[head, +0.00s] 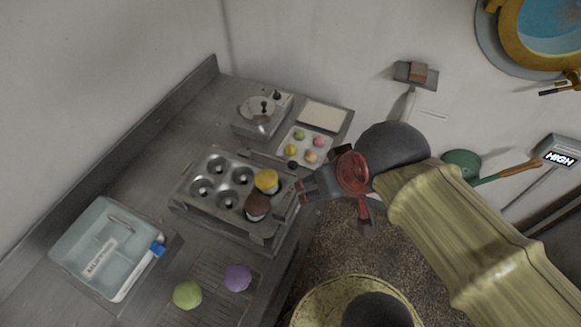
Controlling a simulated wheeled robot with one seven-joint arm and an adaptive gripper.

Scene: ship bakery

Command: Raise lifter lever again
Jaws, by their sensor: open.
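The lifter is a grey metal stand with a muffin tin (219,188) on the counter at the centre left. A yellow-topped muffin (266,181) and a brown muffin (256,206) sit in its right-hand cups; the other cups look empty. A thin bar ending in a small dark knob (291,152) shows behind the tin's right corner; it may be the lever, but I cannot tell for sure. My gripper (303,191) is open beside the lifter's right end, with red and dark parts. It partly hides that end. I cannot tell whether it touches anything.
A white tray with several coloured muffins (303,147), a pale board (323,115) and a small round device (258,113) stand behind. A clear bin (103,247) stands front left. Green (187,294) and purple (237,278) balls lie on a front rack.

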